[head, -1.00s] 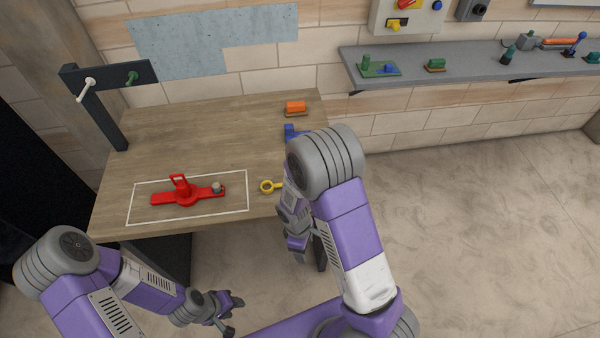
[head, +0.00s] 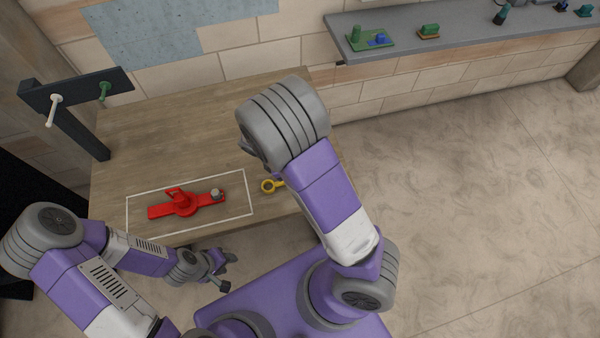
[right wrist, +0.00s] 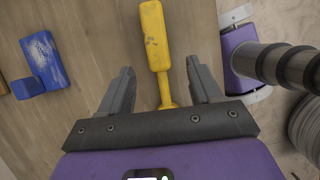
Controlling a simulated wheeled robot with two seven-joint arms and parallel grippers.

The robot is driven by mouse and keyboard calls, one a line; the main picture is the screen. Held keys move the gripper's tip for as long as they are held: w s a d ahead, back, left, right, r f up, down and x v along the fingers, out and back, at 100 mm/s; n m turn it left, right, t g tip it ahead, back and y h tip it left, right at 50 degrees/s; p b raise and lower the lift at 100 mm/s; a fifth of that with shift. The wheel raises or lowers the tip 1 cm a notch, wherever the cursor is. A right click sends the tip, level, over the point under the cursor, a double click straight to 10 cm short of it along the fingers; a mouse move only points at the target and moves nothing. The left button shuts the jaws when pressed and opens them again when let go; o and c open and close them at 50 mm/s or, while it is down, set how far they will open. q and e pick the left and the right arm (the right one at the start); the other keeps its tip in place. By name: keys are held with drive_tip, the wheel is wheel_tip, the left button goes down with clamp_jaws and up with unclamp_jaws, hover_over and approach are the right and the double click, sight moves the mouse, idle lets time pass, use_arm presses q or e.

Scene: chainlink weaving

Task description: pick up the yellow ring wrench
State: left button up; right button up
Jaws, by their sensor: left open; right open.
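The yellow ring wrench (head: 270,185) lies on the wooden table (head: 150,130), just right of the white outlined rectangle. In the head view its ring end shows, and my right arm hides the rest. In the right wrist view the wrench's yellow handle (right wrist: 155,45) runs between the two fingers of my right gripper (right wrist: 160,85). That gripper is open, with a gap on each side of the wrench. In the head view the right gripper is hidden behind its own arm. My left gripper (head: 223,270) is open and empty, off the table's front edge.
A red fixture (head: 183,202) with a grey knob sits inside the white outline. A blue block (right wrist: 42,60) lies left of the wrench in the right wrist view. A dark peg stand (head: 75,105) rises at the table's left. A grey shelf (head: 460,30) holds small parts.

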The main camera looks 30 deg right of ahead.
drive_tip(key=x, duration=0.5)
drive_tip(key=shift+d+b, duration=0.4)
drive_tip(key=shift+c, duration=0.2)
clamp_jaws()
